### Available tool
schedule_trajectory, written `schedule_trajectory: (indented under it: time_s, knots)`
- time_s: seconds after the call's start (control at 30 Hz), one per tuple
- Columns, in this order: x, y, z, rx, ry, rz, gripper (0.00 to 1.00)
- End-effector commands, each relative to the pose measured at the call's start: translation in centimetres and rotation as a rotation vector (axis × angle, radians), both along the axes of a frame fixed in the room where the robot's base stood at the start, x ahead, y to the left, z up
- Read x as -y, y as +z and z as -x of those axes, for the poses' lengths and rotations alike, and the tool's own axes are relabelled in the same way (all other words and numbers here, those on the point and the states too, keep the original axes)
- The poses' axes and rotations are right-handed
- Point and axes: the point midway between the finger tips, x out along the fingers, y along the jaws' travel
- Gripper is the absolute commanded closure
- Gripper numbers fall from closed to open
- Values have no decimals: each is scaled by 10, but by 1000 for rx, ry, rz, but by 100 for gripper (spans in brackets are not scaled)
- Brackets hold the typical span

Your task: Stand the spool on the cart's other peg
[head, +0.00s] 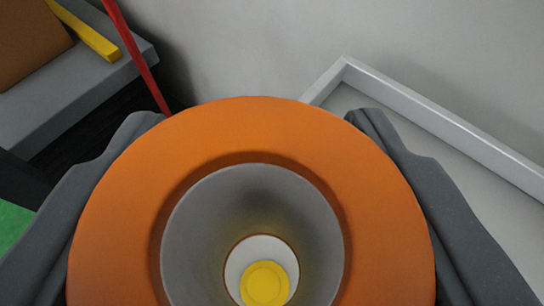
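A large orange spool (250,130) fills the lower middle of the head view, seen end-on with a grey hollow centre. Deep in the hollow show a pale ring and a yellow round disc (265,284); I cannot tell whether the disc is a peg's top or part of the spool. The dark fingers of my gripper (257,117) lie against the spool's left and right sides, holding it between them. I cannot make out the cart or its pegs for certain; whatever is under the spool is hidden by it.
At the upper left is a grey platform (60,95) with a brown-orange object (28,38) and a yellow bar (88,32) on it. A thin red pole (138,55) slants beside it. A pale raised edge (440,120) runs along the right. A green patch (14,222) shows at lower left.

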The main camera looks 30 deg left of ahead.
Motion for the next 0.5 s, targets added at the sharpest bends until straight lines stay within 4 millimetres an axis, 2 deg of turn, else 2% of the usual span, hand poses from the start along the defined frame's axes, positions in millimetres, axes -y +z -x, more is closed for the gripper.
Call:
schedule_trajectory:
  time_s: [0.5]
  knots:
    - [-1,-32,0,0,0,-1,75]
